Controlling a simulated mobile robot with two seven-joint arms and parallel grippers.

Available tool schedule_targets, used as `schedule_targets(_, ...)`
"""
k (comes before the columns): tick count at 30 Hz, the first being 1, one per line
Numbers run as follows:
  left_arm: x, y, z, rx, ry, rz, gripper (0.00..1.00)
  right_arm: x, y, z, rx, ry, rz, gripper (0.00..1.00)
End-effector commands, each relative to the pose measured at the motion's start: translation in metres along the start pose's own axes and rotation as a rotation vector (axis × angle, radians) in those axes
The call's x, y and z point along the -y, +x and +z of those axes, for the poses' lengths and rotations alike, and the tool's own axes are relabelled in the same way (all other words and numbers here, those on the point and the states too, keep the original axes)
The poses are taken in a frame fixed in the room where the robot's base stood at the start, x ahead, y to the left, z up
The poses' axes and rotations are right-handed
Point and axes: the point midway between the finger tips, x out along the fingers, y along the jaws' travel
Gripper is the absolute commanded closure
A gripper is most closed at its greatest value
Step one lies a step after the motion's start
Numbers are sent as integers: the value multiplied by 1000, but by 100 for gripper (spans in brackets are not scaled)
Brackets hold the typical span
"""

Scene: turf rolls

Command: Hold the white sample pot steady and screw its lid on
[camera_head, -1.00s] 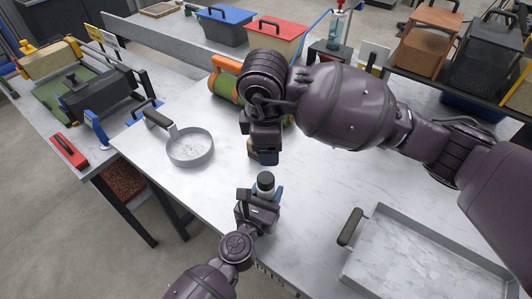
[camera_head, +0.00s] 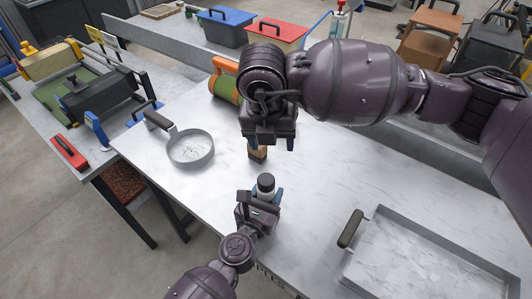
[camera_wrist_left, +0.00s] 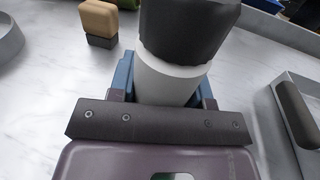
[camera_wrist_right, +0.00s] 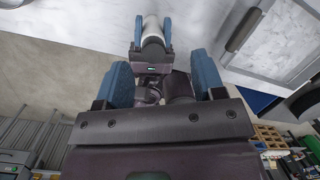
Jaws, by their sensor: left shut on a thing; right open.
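The white sample pot (camera_wrist_left: 168,80) stands upright in my left gripper (camera_head: 262,196), whose blue fingers are shut on its sides. A dark lid (camera_wrist_left: 185,28) sits on top of the pot, and it also shows in the head view (camera_head: 266,181). In the left wrist view the lid looks slightly tilted; I cannot tell how far it is threaded. My right gripper (camera_head: 268,144) is open and empty, above the table and farther back than the pot. In the right wrist view the pot (camera_wrist_right: 151,24) shows beyond the open fingers.
A small wooden block with a dark base (camera_head: 257,153) stands behind the pot, near my right gripper. A round grey pan (camera_head: 190,148) lies to the left. A grey tray (camera_head: 375,214) lies at right. A green and orange roll (camera_head: 222,84) lies behind.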

Motion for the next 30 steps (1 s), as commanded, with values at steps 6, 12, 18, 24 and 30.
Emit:
schedule_targets(6,0,0,0,0,0,0,100,1,1,-2,-13,-326,5,37)
schedule_targets(12,0,0,0,0,0,0,100,1,4,-5,-27,-623,16,37)
schedule_targets(18,0,0,0,0,0,0,100,1,7,-9,-39,-918,36,37)
schedule_targets(24,0,0,0,0,0,0,100,1,10,-14,-50,-1212,63,37)
schedule_targets(30,0,0,0,0,0,0,100,-1,14,-19,-53,-1504,100,37)
